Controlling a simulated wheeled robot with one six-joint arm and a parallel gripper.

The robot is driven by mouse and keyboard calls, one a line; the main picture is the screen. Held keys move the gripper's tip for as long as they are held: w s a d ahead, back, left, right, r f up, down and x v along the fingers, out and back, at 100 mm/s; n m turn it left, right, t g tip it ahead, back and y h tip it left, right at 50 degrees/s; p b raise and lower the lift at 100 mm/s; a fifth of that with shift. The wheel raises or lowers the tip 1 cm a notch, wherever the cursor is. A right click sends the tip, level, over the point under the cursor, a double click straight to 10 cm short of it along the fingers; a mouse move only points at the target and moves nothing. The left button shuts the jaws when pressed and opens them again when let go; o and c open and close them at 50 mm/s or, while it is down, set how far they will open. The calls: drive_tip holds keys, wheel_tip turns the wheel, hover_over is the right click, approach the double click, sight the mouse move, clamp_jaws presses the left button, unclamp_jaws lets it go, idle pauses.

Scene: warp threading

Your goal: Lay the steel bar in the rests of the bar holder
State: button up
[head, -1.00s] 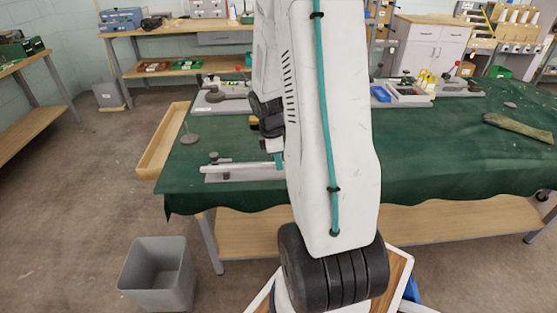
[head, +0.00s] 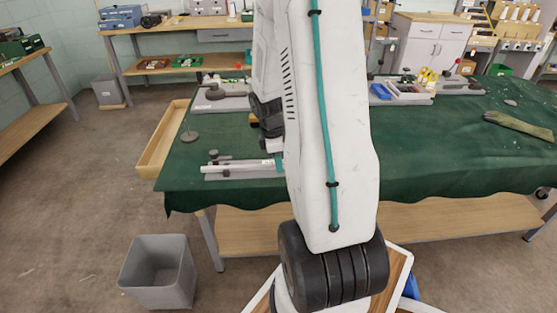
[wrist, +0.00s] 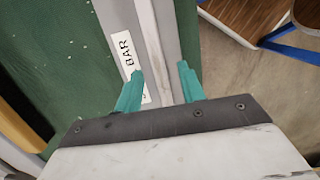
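The pale steel bar (head: 235,167) lies along the grey bar holder (head: 240,175) at the front left of the green-covered table. In the wrist view the bar (wrist: 150,40) runs lengthwise along the holder (wrist: 118,25), next to a white label reading "BAR". My gripper (wrist: 160,85) has two teal fingers, spread apart, one on each side of the bar's line, with a gap between them. In the head view my arm hides most of the gripper and the right end of the holder. I cannot tell how fully the bar sits in the rests.
A grey bin (head: 160,272) stands on the floor at front left. A wooden tray (head: 163,142) hangs along the table's left edge. Other grey fixtures (head: 222,97) stand at the table's back. A glove (head: 518,127) lies at right. The table's middle right is clear.

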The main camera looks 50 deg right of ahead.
drive_tip(key=r, duration=0.5)
drive_tip(key=w+r, duration=0.1)
drive_tip(key=r, duration=0.1)
drive_tip(key=shift+a+r, duration=0.35)
drive_tip(key=shift+s, duration=0.1)
drive_tip(key=shift+s+a+m, duration=0.1)
drive_tip(key=shift+m, duration=0.4)
drive_tip(key=s+a+r+m+t, duration=0.1)
drive_tip(key=s+a+r, duration=0.3)
drive_tip(key=a, duration=0.5)
drive_tip(key=s+a+r+m+t, duration=0.1)
drive_tip(key=s+a+r+m, duration=0.2)
drive_tip(key=a, duration=0.7)
drive_tip(key=s+a+r+m+y, duration=0.1)
drive_tip(key=s+a+r+m, duration=0.2)
drive_tip(key=s+a+r, duration=0.3)
drive_tip(key=a+r, duration=0.4)
drive_tip(key=shift+s+r+t, duration=0.2)
drive_tip(key=shift+s+t, duration=0.05)
drive_tip(key=shift+t, duration=0.15)
